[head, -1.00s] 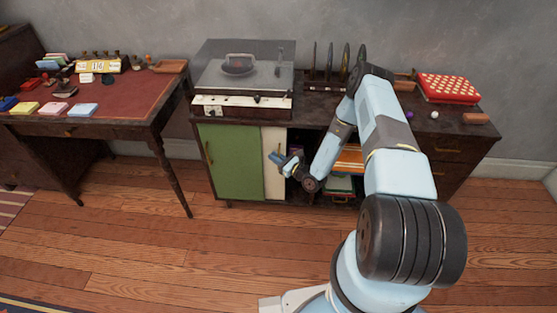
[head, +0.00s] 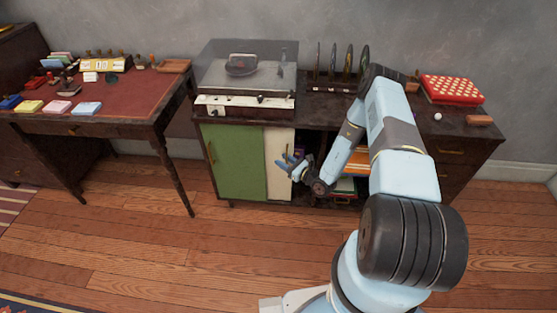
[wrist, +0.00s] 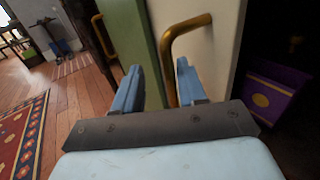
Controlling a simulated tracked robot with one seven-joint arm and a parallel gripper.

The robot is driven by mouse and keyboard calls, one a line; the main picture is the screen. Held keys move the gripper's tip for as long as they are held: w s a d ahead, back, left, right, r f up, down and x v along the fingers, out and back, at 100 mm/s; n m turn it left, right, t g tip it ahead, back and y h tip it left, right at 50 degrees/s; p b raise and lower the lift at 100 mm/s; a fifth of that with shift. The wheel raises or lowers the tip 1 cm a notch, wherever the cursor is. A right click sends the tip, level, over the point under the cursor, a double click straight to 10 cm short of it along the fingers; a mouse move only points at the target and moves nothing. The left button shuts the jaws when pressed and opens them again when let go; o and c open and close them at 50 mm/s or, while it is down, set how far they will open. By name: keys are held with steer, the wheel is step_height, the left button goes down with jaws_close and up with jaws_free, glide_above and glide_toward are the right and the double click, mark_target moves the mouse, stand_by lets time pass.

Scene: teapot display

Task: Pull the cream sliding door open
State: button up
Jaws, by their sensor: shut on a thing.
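The cream sliding door (head: 277,152) is a narrow pale strip beside the green door (head: 236,160) in the low cabinet. It also shows in the wrist view (wrist: 222,50), with a bent brass handle (wrist: 171,62). My gripper (head: 284,163) is at the door's right part in the head view. In the wrist view its two blue fingers (wrist: 158,70) stand either side of the handle, shut on it. The handle's lower end is hidden behind the right finger and the gripper body.
An open dark bay right of the cream door holds a purple box (wrist: 270,90) and books. A record player (head: 245,75) stands on the cabinet top. A red-topped desk (head: 100,95) stands at left. The wooden floor in front is clear.

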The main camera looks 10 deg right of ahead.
steer(key=o, duration=0.4)
steer(key=v, duration=0.5)
steer(key=shift+s+f, duration=0.2)
steer(key=shift+s, duration=0.3)
steer(key=v, duration=0.3)
steer(key=shift+s+d+r, duration=0.1)
steer(key=shift+s+d, duration=0.05)
steer(key=shift+s, duration=0.05)
steer(key=c, duration=0.4)
steer(key=shift+s+d, duration=0.35)
steer(key=shift+d, duration=0.1)
